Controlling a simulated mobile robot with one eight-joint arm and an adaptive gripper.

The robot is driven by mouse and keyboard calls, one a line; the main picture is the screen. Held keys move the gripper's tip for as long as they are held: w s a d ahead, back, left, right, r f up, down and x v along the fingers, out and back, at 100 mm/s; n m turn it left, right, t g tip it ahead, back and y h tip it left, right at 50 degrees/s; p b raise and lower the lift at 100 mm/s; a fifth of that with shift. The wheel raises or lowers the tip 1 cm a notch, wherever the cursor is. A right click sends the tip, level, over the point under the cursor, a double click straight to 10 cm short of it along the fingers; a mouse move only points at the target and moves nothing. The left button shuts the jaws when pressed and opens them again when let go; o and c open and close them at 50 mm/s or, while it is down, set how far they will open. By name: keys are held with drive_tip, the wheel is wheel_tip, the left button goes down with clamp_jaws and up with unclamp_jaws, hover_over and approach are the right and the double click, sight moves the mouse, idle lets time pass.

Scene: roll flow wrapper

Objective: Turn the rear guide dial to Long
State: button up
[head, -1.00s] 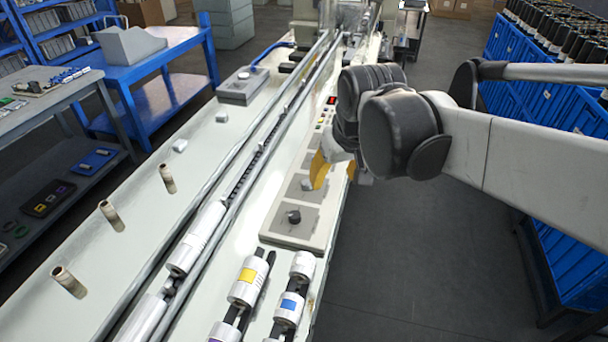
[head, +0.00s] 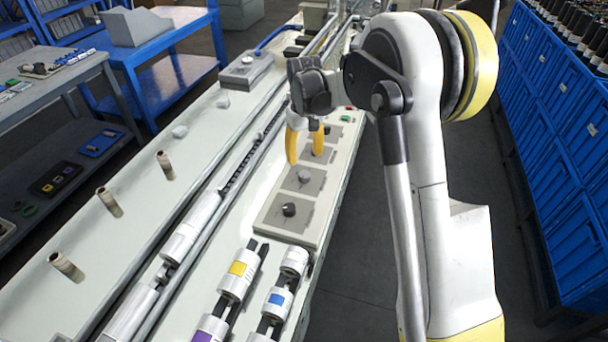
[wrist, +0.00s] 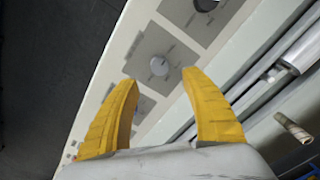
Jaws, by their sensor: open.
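The long grey control panel has a row of grey dial plates along the machine's right side. The front dial (head: 289,209) is dark and the middle dial (head: 304,177) is pale. The rear dial (head: 319,151) is farther back, partly behind a finger of my gripper (head: 305,159). My gripper is open and empty above the panel, its yellow fingers pointing down. In the wrist view a round pale dial (wrist: 159,66) lies just beyond and between the fingertips, apart from them. Another plate beneath it in that view is partly covered by the left finger. Dial labels are too small to read.
Blue crates (head: 560,150) line the right across a clear floor aisle.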

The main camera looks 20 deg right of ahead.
sight(304, 174)
wheel_tip(304, 174, down, 8)
drive_tip(key=b, duration=0.2)
drive_tip(key=shift+f+b, duration=0.2)
drive_tip(key=shift+b, duration=0.2)
drive_tip(key=shift+c, duration=0.5)
clamp_jaws()
